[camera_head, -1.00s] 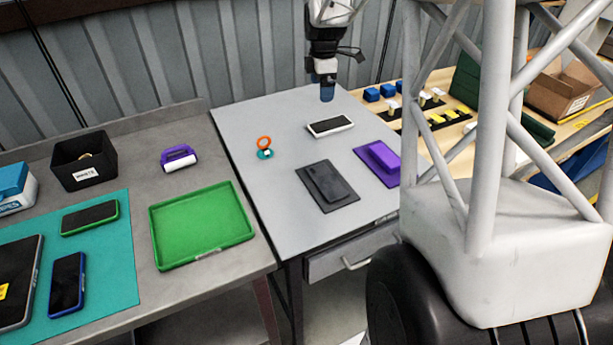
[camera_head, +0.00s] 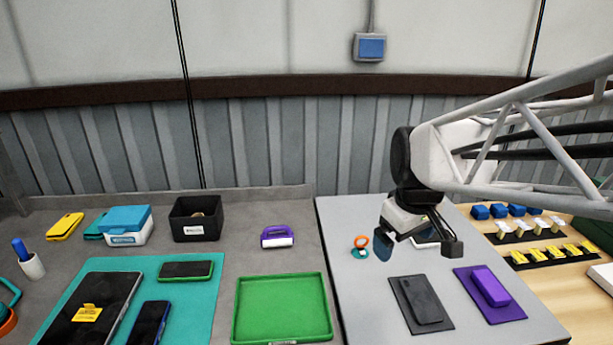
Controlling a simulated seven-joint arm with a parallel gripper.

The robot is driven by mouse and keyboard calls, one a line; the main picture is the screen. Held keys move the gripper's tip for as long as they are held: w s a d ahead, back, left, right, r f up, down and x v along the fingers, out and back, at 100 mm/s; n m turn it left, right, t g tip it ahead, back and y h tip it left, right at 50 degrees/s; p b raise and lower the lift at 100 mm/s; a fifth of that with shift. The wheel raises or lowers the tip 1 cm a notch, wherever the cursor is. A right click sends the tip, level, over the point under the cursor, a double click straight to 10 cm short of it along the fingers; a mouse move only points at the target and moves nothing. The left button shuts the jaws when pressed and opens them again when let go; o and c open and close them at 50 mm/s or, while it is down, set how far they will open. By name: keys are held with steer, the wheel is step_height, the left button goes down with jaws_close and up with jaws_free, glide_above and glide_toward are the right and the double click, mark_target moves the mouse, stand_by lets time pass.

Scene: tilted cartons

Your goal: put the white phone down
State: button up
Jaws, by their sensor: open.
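The white phone (camera_head: 428,245), pale-edged with a dark screen, lies on the far part of the light grey table (camera_head: 365,300). Most of it is hidden behind my gripper. My gripper (camera_head: 417,243) is open, pointing down, with its two dark fingers spread wide and nothing seen held between them. It appears above the table in front of the phone; I cannot tell the exact gap between them.
A grey phone (camera_head: 421,300) and a purple one (camera_head: 490,287) lie on matching pads nearby. An orange and teal ring-shaped item (camera_head: 360,247) is left of my gripper. A green tray (camera_head: 240,315) is on the left bench. Yellow and blue parts (camera_head: 480,212) stand at right.

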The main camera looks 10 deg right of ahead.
steer(key=s+a+f+m, duration=0.1)
steer(key=s+a+m, duration=0.1)
steer(key=s, duration=0.4)
steer(key=s+a+f+m, duration=0.1)
steer(key=s+a+m, duration=0.1)
steer(key=s, duration=0.4)
steer(key=shift+s+a+f+m+t, duration=0.2)
steer(key=shift+s+a+m+t, duration=0.1)
steer(key=shift+m, duration=0.1)
stand_by(0.5)
